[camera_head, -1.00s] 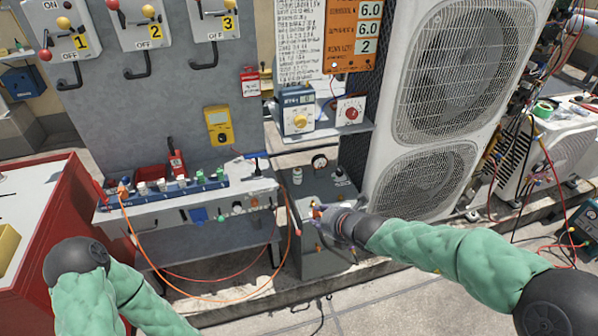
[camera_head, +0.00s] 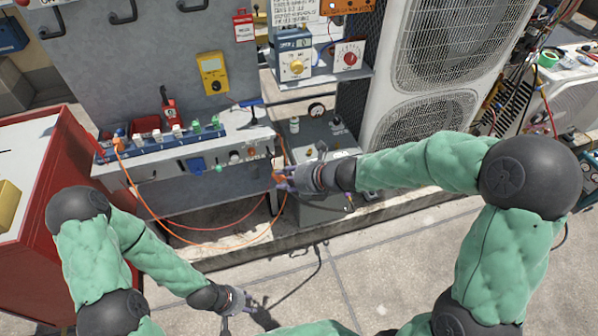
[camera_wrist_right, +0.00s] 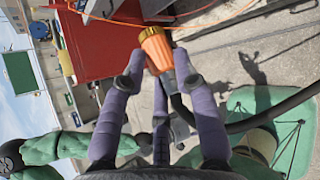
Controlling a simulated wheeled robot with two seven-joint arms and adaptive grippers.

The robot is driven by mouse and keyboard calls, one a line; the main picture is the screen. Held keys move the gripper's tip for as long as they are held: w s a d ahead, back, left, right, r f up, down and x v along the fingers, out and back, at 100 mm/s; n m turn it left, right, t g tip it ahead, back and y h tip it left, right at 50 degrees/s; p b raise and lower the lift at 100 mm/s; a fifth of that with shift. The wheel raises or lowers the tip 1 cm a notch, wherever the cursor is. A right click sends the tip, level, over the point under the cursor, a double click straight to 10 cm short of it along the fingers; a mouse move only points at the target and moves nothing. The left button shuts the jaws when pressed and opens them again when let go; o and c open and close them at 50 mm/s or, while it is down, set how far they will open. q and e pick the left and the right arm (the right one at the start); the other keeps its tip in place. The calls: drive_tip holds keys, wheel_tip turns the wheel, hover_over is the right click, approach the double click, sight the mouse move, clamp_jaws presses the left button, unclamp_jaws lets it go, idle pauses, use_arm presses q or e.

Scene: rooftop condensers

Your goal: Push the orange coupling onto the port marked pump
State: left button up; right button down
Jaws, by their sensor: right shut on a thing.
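The orange coupling (camera_wrist_right: 155,45) is between the purple-grey fingers of my right gripper (camera_wrist_right: 160,78), its open end pointing away from the palm. A black hose runs from near its rear toward the right. In the head view the coupling (camera_head: 278,168) is small and partly covered by my right gripper (camera_head: 281,180), just in front of the bench's right end. Several round ports (camera_head: 235,157) line the bench front; their labels are too small to read, so I cannot tell which is marked pump. My left gripper (camera_head: 252,312) is low over the paving, empty, with fingers spread.
The grey bench (camera_head: 150,175) carries a blue strip of fittings (camera_head: 170,142). An orange hose (camera_head: 140,190) loops below it. A grey cabinet (camera_head: 318,140) and a large condenser (camera_head: 420,115) stand to the right; a red cabinet (camera_head: 60,190) stands left. The paving (camera_head: 400,260) in front is clear.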

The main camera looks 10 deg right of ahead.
drive_tip(key=shift+w+a+f+n+g+y, duration=1.4)
drive_tip(key=shift+w+a+f+n+g, duration=0.5)
drive_tip(key=shift+a+f+n+g, duration=1.15)
drive_tip(key=s+d+r+m+t+h, duration=0.45)
drive_tip(key=s+r+m+t, duration=0.25)
drive_tip(key=r, duration=0.4)
drive_tip(key=w+a+f, duration=0.3)
drive_tip(key=w+a, duration=0.3)
drive_tip(key=w, duration=0.2)
drive_tip(key=shift+w+y, duration=0.3)
drive_tip(key=shift+y, duration=0.15)
